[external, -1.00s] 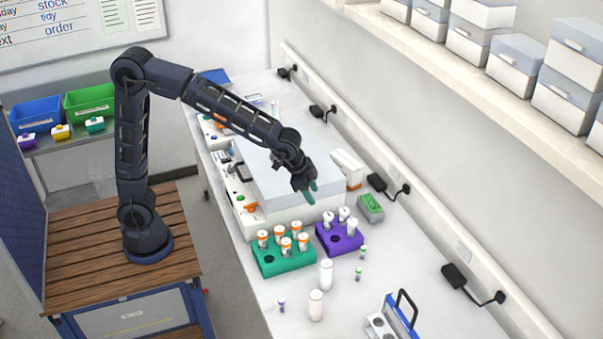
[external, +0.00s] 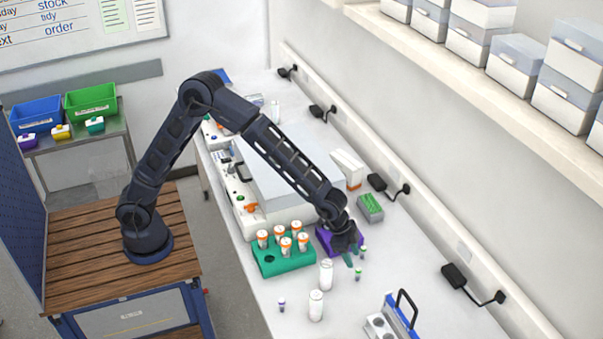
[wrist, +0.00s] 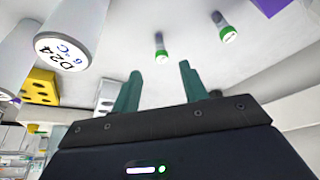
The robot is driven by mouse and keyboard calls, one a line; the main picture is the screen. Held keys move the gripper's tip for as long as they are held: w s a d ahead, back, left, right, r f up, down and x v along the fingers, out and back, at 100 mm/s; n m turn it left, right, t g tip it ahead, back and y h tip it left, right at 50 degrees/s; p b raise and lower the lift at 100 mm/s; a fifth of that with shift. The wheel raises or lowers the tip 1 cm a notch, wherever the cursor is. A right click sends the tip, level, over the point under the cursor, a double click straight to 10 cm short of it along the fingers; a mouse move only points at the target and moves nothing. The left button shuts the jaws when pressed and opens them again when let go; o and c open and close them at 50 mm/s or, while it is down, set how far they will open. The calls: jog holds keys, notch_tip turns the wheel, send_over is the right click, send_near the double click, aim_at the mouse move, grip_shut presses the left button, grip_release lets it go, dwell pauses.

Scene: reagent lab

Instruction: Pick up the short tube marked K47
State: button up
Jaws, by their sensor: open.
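My gripper (external: 352,258) is open and empty, low over the bench at the front right of the purple rack. Its two teal fingers (wrist: 160,75) stand apart in the wrist view. Two short green-capped tubes are close by: one (external: 358,274) just in front of the gripper, the other (external: 364,251) beside it to the right. In the wrist view one green-capped tube (wrist: 161,55) shows between the fingertips and the other (wrist: 228,33) to their right. A short purple-capped tube (external: 281,304) stands farther left. No K47 mark is legible.
Two white bottles (external: 326,274) (external: 316,306) stand left of the gripper; one marked D24 (wrist: 68,45) shows in the wrist view. The purple rack (external: 325,238) is partly hidden by my gripper. A green rack (external: 285,265) holds orange-capped tubes. A handled carrier (external: 392,322) stands in front.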

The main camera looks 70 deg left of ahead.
aim_at(357, 269)
jog(key=x, duration=0.8)
jog(key=shift+w+a+f, duration=0.1)
jog(key=shift+f, duration=0.25)
grip_shut()
